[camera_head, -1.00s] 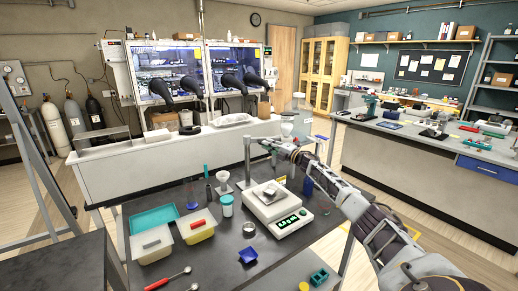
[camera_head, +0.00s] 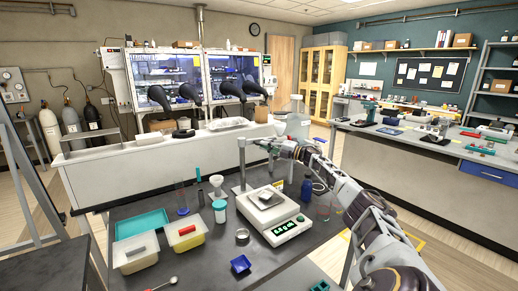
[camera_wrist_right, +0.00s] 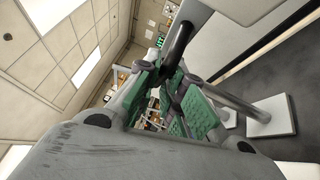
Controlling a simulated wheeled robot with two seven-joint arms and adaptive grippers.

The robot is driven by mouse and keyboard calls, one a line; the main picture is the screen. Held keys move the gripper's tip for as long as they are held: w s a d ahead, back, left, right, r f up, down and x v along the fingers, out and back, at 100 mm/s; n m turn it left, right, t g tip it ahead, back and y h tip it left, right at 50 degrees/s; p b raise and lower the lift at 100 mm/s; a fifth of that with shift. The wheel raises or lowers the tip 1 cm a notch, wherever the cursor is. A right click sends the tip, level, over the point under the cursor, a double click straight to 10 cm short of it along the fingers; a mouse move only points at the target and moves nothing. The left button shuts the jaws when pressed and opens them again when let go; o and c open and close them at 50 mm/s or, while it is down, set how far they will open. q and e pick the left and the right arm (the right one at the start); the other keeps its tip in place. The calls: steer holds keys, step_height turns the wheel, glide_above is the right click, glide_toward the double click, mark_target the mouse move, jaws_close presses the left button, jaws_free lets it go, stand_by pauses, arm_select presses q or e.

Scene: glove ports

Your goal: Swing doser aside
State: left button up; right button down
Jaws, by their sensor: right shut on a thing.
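A grey post (camera_head: 242,165) stands at the back left of the balance (camera_head: 272,216). Near its top, a thin arm runs right to my right gripper (camera_head: 270,145). The gripper is small and partly blurred there. In the right wrist view its green-padded fingers (camera_wrist_right: 180,95) are closed around a dark rod (camera_wrist_right: 180,42), likely the doser's handle. The doser's body is not clear in the head view, likely hidden by my gripper. My left gripper is not in view.
A blue bottle (camera_head: 307,188) stands right of the balance, close under my right arm. A small funnel (camera_head: 216,181) and a teal-lidded jar (camera_head: 220,211) stand left of it. Trays (camera_head: 186,234) and a blue dish (camera_head: 240,264) occupy the front. The glove box stands behind.

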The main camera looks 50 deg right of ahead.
stand_by(0.4)
steer(key=c, duration=1.5)
jaws_free()
steer(key=shift+d, duration=0.1)
steer(key=shift+s+f, duration=0.1)
steer(key=shift+v, duration=4.15)
steer(key=shift+s+d, duration=0.1)
steer(key=shift+s, duration=0.2)
steer(key=shift+v, duration=1.1)
steer(key=shift+s+d, duration=0.1)
steer(key=shift+s, duration=0.1)
